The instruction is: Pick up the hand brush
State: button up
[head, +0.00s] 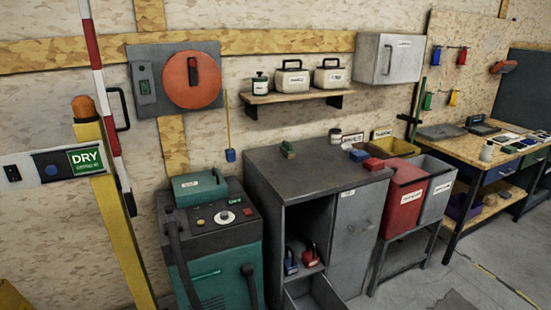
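No thing in the head view can be told for certain as the hand brush. A small green object (288,149) lies on the top of the grey cabinet (315,170), near its back edge; it is brush-like in size, but bristles cannot be made out. A small blue block (359,155) and a red block (374,164) lie at the right end of the same top. An orange object (502,67) is on the wall at the far right, too small to identify. My gripper is not in view.
A teal machine (214,255) with hoses stands left of the cabinet. Red and grey bins (402,198) stand to its right, then a workbench (468,150). A shelf (292,97) with canisters hangs above. A yellow post (122,225) rises at left. Floor is clear at lower right.

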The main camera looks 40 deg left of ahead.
aim_at(286, 149)
jog(key=z, duration=0.05)
jog(key=k, duration=0.15)
jog(key=u, duration=1.05)
